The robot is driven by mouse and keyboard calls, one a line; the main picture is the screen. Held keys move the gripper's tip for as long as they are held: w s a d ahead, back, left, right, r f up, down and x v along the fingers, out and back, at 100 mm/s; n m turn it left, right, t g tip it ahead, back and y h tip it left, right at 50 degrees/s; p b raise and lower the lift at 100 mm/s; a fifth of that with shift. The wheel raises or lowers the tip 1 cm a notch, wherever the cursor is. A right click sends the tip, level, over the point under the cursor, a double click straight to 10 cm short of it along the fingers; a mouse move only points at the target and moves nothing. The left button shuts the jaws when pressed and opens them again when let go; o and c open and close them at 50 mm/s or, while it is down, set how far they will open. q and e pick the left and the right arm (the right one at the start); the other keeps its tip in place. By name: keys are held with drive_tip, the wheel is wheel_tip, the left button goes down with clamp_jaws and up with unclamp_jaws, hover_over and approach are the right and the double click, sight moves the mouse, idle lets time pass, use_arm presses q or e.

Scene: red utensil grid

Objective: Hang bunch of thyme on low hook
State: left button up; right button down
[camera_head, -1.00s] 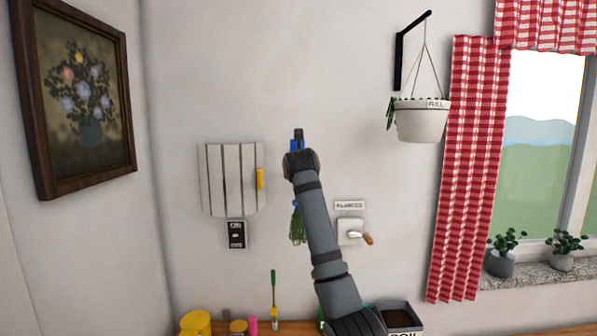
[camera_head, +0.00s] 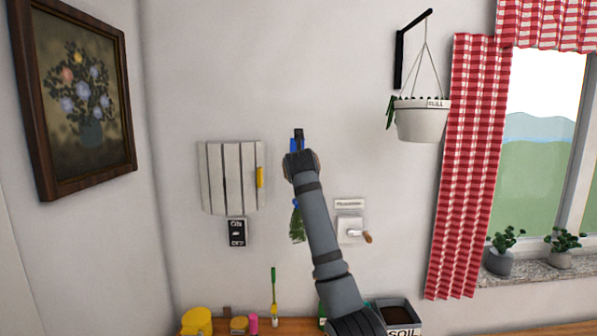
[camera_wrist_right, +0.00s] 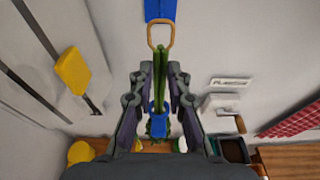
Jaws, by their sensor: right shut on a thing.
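The bunch of thyme (camera_head: 297,228) hangs against the wall with its leaves down, partly behind my right arm in the head view. In the right wrist view, its green stems (camera_wrist_right: 160,75) run between the fingers of my right gripper (camera_wrist_right: 157,84), above a blue tie (camera_wrist_right: 158,124). My right gripper is shut on the bunch. A tan loop (camera_wrist_right: 150,38) at the stem top overlaps the lower end of a blue strip (camera_wrist_right: 160,9) on the wall. The blue strip also shows in the head view (camera_head: 294,145). I cannot tell whether the loop is around a hook. My left gripper is not in view.
A slatted panel (camera_head: 215,180) with a yellow handle is left of my arm, above an on/off sign (camera_head: 237,232). A wall crank (camera_head: 350,231) is at right. A hanging pot (camera_head: 422,122) is upper right. Pots and a soil box (camera_head: 400,313) stand below.

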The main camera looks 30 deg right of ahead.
drive_tip(key=shift+w+d+p, duration=0.45)
drive_tip(key=shift+w+d, duration=0.05)
drive_tip(key=shift+w, duration=0.35)
drive_tip(key=shift+w+d+p, duration=0.5)
drive_tip(key=shift+w+d, duration=0.05)
drive_tip(key=shift+w, duration=0.3)
drive_tip(key=shift+w+d+p, duration=0.45)
drive_tip(key=shift+w+d, duration=0.05)
drive_tip(key=shift+w, duration=0.35)
drive_tip(key=shift+f, duration=0.8)
idle(0.4)
drive_tip(key=c, duration=1.2)
unclamp_jaws()
drive_tip(key=shift+s+b, duration=0.1)
drive_tip(key=shift+b, duration=0.2)
